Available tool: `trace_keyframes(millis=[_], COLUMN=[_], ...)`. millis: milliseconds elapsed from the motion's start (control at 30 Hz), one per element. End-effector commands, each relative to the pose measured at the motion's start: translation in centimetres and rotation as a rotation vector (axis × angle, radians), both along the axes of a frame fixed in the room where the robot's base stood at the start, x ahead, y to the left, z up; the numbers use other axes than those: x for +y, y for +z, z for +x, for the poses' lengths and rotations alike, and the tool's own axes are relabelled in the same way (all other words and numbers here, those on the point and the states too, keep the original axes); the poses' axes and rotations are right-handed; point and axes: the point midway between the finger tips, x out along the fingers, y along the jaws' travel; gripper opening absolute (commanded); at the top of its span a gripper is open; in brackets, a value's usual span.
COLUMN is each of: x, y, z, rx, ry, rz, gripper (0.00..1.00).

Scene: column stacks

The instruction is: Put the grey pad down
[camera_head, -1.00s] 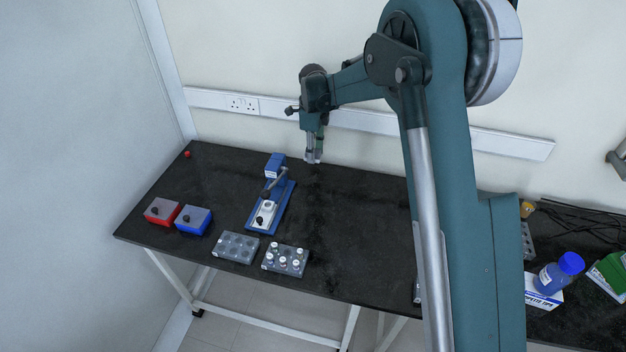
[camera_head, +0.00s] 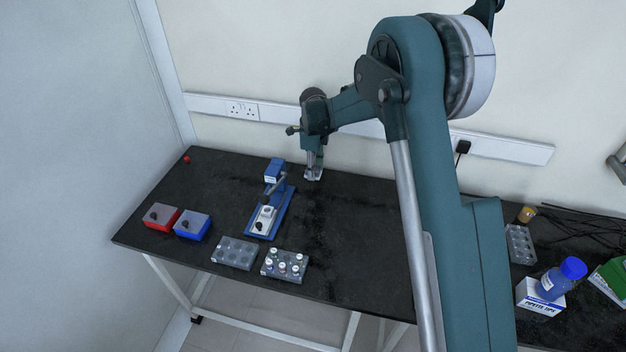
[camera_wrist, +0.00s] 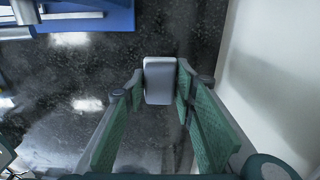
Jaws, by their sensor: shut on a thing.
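The grey pad (camera_wrist: 159,82) is held between the two green-lined fingers of my gripper (camera_wrist: 157,88) in the wrist view. It is a small block with a light top edge and a darker grey face. In the head view my gripper (camera_head: 313,172) points down over the back of the black bench, and only a pale bit of the pad shows at its tips. I cannot tell whether the pad touches the bench top.
The blue press-like device (camera_head: 270,212) stands left of my gripper. A red box (camera_head: 161,216), a blue box (camera_head: 192,226) and two grey racks (camera_head: 234,252) (camera_head: 285,264) sit along the front. The black bench (camera_head: 350,235) is clear around my gripper, with the wall close behind.

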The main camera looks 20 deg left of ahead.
Motion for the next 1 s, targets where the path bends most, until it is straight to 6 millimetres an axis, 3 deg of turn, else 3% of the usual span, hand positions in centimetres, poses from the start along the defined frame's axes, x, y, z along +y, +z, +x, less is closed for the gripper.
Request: trace_keyframes(millis=[467, 800, 1000], x=[0.0, 0.0, 0.0], y=[-0.9, -4.0, -4.5], z=[0.0, 0.0, 0.0], rx=[0.000, 0.000, 0.000], ry=[0.000, 0.000, 0.000], rz=[0.000, 0.000, 0.000], gripper=[0.15, 0.15, 0.15])
